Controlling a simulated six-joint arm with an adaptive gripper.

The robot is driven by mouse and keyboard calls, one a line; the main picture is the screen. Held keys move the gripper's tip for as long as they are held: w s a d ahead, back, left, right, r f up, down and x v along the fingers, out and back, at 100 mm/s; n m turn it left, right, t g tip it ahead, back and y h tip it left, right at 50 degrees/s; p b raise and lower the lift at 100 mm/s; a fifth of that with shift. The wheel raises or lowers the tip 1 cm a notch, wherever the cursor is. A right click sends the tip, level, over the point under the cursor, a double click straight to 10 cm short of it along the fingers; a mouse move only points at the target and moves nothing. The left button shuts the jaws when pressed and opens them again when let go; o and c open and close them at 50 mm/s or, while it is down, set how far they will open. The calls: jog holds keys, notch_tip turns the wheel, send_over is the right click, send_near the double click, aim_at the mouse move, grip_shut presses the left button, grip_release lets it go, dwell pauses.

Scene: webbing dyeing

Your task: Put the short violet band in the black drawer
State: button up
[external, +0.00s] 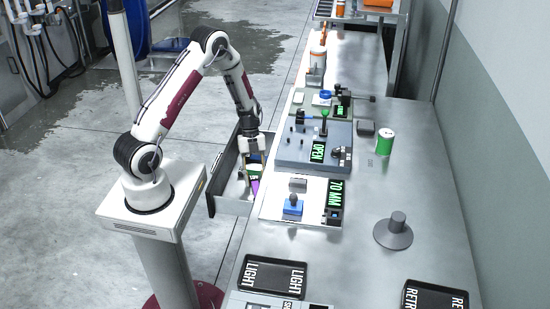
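A violet strip (255,187), which looks like the short violet band, shows just below my gripper (254,170). My gripper points down over the side of the open drawer (231,207) nearest the table. The fingertips are small and partly hidden among green, white and dark patches. I cannot tell whether they grip the strip, or whether the strip touches the drawer.
Black trays (272,276) lie at the near end. The right-middle table is mostly clear.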

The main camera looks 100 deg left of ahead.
jog(key=v, duration=1.1)
jog(key=shift+r, duration=0.2)
dwell(0.5)
jog(key=w+d+r+n+y, duration=0.2)
jog(key=w+d+r+n, duration=0.1)
jog(key=d+r, duration=0.6)
jog(key=w+d+r+n+y, duration=0.1)
jog(key=w+d+r+n, duration=0.2)
jog(key=d+r, duration=0.5)
jog(key=s+d+r+n+t, duration=0.1)
jog(key=s+d+r+n, duration=0.1)
jog(key=d, duration=0.3)
jog(key=s+d+r+n+t, duration=0.1)
jog(key=s+d+r+n, duration=0.2)
jog(key=d, duration=0.3)
jog(key=s+d+r+n+t+y, duration=0.1)
jog(key=s+d+r+n, duration=0.1)
jog(key=s+d, duration=0.3)
jog(key=shift+d+r+t, duration=0.3)
jog(key=shift+r+t, duration=0.1)
jog(key=shift+r, duration=0.35)
